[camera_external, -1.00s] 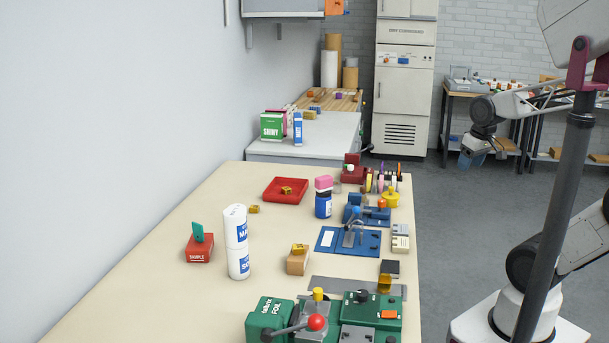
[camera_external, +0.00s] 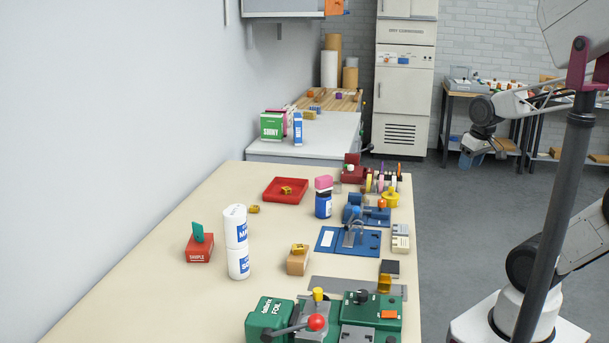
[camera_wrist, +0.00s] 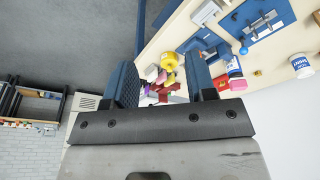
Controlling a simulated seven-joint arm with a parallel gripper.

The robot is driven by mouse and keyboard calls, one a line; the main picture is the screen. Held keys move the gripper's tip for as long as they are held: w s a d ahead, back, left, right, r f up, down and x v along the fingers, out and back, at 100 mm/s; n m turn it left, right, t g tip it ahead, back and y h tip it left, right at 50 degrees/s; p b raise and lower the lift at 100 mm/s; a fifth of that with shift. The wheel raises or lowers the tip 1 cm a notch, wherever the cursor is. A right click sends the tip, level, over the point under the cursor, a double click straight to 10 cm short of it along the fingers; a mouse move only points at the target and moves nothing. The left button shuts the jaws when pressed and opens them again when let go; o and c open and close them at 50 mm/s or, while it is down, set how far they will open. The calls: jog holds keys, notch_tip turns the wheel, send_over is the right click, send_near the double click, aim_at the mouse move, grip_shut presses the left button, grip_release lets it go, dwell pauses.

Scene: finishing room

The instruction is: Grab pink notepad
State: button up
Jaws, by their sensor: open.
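In the wrist view a pink piece (camera_wrist: 238,85) shows beside a blue-and-white item just right of the right finger. My gripper (camera_wrist: 160,62) is open and empty, its two blue fingers apart. Table items show beyond the gap between them. In the external view my arm hangs to the right of the table, over the floor.
A red tray (camera_external: 285,190) with a yellow block lies left of the pink block. A white cylinder (camera_external: 236,240) and green foil machine (camera_external: 270,320) are nearer. The left table surface has free room.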

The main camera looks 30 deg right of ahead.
jog(key=w+d+f+n+g+h, duration=0.1)
jog(key=w+d+f+n+h, duration=0.15)
jog(key=w, duration=0.25)
jog(key=w+d+f+n+h, duration=0.1)
jog(key=w+d+n+h, duration=0.15)
jog(key=w, duration=0.25)
jog(key=n+t+h, duration=0.4)
jog(key=n+t, duration=0.4)
jog(key=n, duration=1.4)
send_near(382, 177)
jog(key=shift+x, duration=1.05)
jog(key=shift+w+a+f, duration=0.1)
jog(key=shift+a, duration=0.05)
jog(key=shift+x, duration=1.3)
jog(key=shift+x, duration=2.6)
